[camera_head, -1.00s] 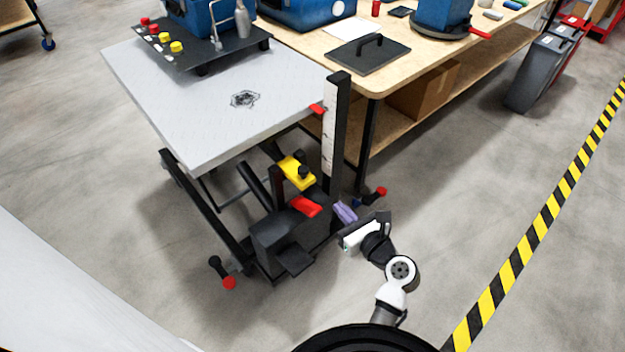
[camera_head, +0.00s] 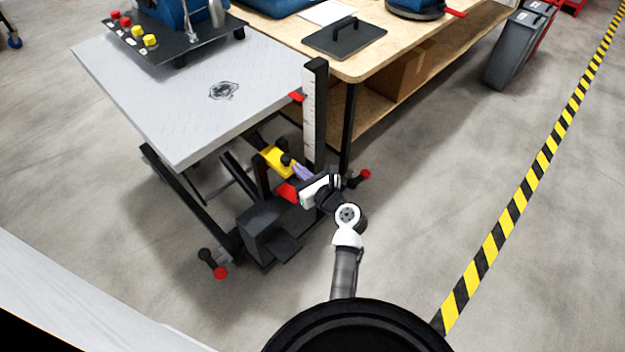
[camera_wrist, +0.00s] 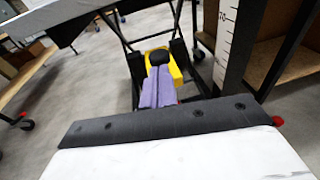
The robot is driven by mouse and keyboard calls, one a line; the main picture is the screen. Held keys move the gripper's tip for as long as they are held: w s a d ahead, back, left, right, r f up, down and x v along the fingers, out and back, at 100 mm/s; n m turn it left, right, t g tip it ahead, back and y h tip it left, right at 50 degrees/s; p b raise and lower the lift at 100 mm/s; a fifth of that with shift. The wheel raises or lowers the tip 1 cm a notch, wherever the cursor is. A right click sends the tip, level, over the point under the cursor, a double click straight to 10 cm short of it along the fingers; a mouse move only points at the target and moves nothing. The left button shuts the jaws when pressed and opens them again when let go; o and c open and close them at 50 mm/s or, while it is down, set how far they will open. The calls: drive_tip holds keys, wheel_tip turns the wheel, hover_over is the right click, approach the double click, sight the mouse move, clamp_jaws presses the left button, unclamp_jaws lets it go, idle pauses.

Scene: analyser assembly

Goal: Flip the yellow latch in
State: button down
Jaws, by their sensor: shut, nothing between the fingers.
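The yellow latch (camera_head: 279,158) sits low on the frame of the grey lift table, beside the upright ruler post. It has a black knob (camera_head: 286,160) on it. My gripper (camera_head: 301,172) is shut and empty, with its purple fingers close to the latch's near end. In the wrist view, the gripper's purple fingers (camera_wrist: 158,90) point at the black knob (camera_wrist: 159,57), and the yellow latch (camera_wrist: 174,70) shows around and behind it. I cannot tell whether the fingertips touch the knob. The fingers hide part of the latch.
A red pedal (camera_head: 286,192) and a black foot box (camera_head: 262,235) lie just below the latch. The ruler post (camera_head: 314,115) rises close on the right. The lift table top (camera_head: 180,100) is above. A wooden workbench (camera_head: 355,65) stands behind.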

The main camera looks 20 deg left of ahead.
sight(281, 163)
drive_tip(key=shift+x, duration=1.2)
drive_tip(key=x, duration=0.2)
drive_tip(key=p+x, duration=0.1)
drive_tip(key=x, duration=0.1)
drive_tip(key=r+p+x, duration=0.1)
drive_tip(key=x, duration=0.1)
drive_tip(key=shift+s+a, duration=0.3)
drive_tip(key=shift+a, duration=0.15)
drive_tip(key=shift+r, duration=0.1)
drive_tip(key=shift+d, duration=0.1)
